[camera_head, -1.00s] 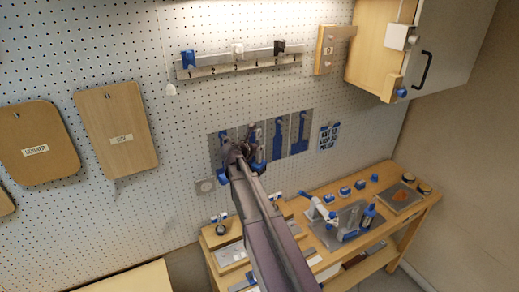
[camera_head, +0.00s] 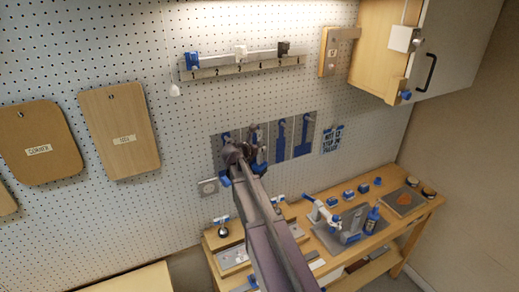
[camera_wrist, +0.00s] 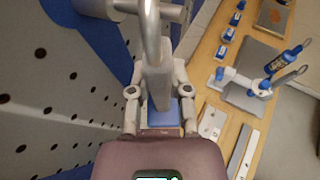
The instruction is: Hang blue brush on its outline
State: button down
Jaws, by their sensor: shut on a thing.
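My gripper (camera_head: 240,152) is in front of the grey outline panels on the pegboard, over the left ones. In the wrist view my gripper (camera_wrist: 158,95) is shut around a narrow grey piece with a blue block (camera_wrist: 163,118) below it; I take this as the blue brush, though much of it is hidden. Blue tool outlines show on the panels, such as the tall one (camera_head: 281,140) and the right one (camera_head: 303,136). The left outlines are partly covered by my gripper. In the wrist view a blue outline (camera_wrist: 65,12) lies left of the held piece. Contact with the board cannot be told.
A wooden bench (camera_head: 330,190) stands below right with a blue bottle (camera_head: 372,217), several blue blocks and a grey mat. A hook rail (camera_head: 240,65) is above the panels. An open cabinet (camera_head: 380,50) juts out upper right.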

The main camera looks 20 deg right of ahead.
jog(key=shift+c, duration=2.4)
grip_release()
jog(key=s+a+f+m+g+y+b, duration=0.3)
jog(key=s+a+f+m+y+b, duration=0.2)
jog(key=s+a+f+m+b, duration=0.3)
jog(key=s+a+f+m+g+y+b, duration=0.4)
jog(key=s+a+f+m+y+b, duration=0.2)
jog(key=s+a+f+m, duration=0.9)
jog(key=s+f+m+b, duration=0.1)
jog(key=s+f+b, duration=0.1)
jog(key=s+f, duration=0.2)
jog(key=shift+s+f+y, duration=0.2)
jog(key=shift+s+y, duration=0.1)
jog(key=shift+s, duration=0.25)
